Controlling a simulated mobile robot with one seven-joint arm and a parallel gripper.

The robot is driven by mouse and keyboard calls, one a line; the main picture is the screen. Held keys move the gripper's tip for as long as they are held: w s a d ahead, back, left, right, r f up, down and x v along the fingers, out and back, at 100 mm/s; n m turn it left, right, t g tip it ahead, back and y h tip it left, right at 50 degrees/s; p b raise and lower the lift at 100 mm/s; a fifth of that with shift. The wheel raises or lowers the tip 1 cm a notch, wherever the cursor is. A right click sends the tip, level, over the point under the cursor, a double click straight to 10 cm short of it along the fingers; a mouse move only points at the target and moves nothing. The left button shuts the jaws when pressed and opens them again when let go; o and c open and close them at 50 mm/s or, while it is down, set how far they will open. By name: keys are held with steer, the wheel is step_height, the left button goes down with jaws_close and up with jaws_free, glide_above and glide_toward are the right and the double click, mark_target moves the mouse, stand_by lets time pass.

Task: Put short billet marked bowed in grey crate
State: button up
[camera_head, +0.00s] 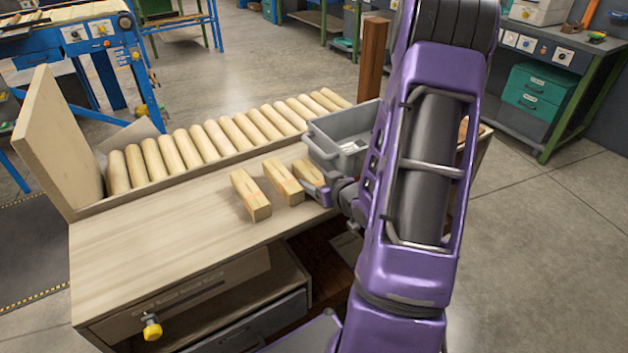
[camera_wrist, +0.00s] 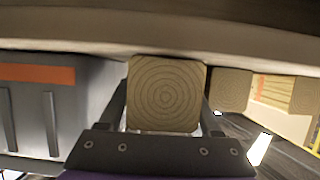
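Three short square billets lie side by side on the wooden bench top: a left one (camera_head: 250,194), a middle one (camera_head: 283,181) and a right one (camera_head: 307,171). No bowed mark is legible on any. My gripper (camera_head: 322,190) is at the near end of the right billet, partly hidden by my arm. In the wrist view that billet's ringed end face (camera_wrist: 166,95) sits between my two fingers (camera_wrist: 166,112); whether they press on it is unclear. The grey crate (camera_head: 343,132) stands just behind the right billet, and a grey wall with an orange label (camera_wrist: 40,75) shows left in the wrist view.
A row of long round billets (camera_head: 195,149) lies along the bench's back, with an upright board (camera_head: 58,140) at the left end. A brown post (camera_head: 372,60) rises behind the crate. The bench's left front (camera_head: 150,255) is clear.

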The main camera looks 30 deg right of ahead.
steer(key=shift+r, duration=0.2)
steer(key=p+v, duration=0.5)
steer(key=v, duration=0.5)
steer(key=shift+r, duration=0.4)
steer(key=shift+o, duration=0.2)
steer(key=s+p, duration=0.1)
steer(key=p, duration=0.3)
steer(key=shift+s+r, duration=0.1)
steer(key=shift+s, duration=0.2)
